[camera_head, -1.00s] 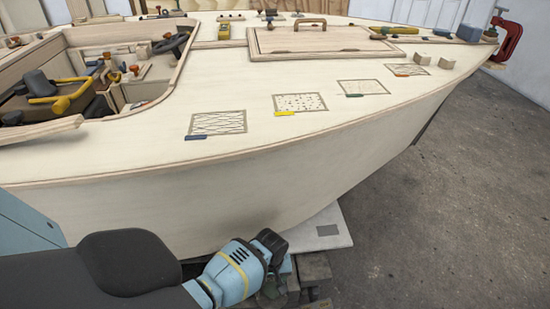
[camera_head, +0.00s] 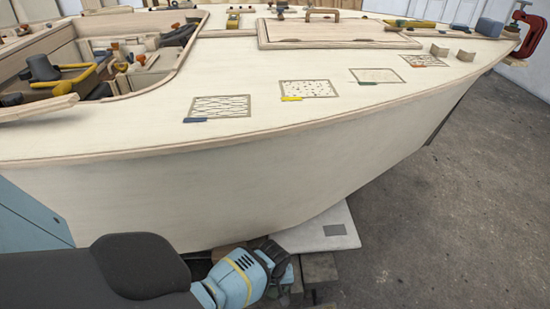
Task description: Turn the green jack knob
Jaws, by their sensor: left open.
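I cannot make out a green jack knob in the head view. The low area beside the hull is partly hidden behind my left arm and gripper. My left gripper (camera_head: 279,261) is low at the bottom middle, beside the lower side of the pale plywood hull (camera_head: 230,185). Its dark end points right, over grey blocks under the hull. It is open, and I see nothing held in it. My right gripper is out of view.
The grey blocks (camera_head: 319,268) and a pale board (camera_head: 335,222) lie on the floor beneath the hull, close to my left gripper. The deck above holds a hatch (camera_head: 330,34) and several patterned patches. The concrete floor (camera_head: 440,220) at right is clear.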

